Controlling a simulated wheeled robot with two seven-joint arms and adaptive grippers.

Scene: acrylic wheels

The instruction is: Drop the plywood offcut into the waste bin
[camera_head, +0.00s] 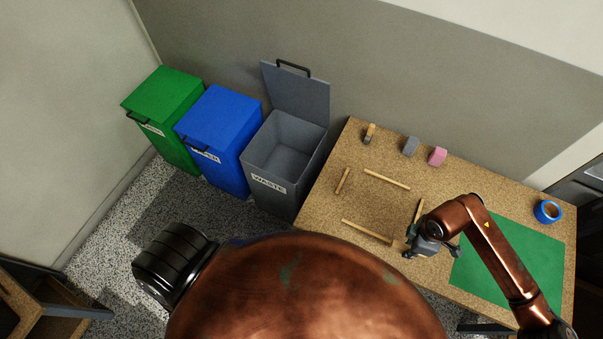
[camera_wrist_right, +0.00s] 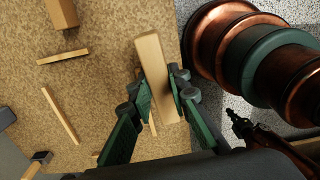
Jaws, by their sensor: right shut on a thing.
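My right gripper (camera_head: 412,243) is low over the front part of the workbench, left of the green mat. In the right wrist view its green-padded fingers (camera_wrist_right: 160,88) are shut on a pale, bar-shaped wooden piece (camera_wrist_right: 152,62), which appears to be the plywood offcut. In the head view this piece is hard to make out at the gripper. The grey waste bin (camera_head: 262,182) stands left of the bench with its lid (camera_head: 297,92) raised and its inside looking empty. The bin is well to the left of the gripper.
Closed blue (camera_head: 220,125) and green (camera_head: 165,110) bins stand left of the waste bin.

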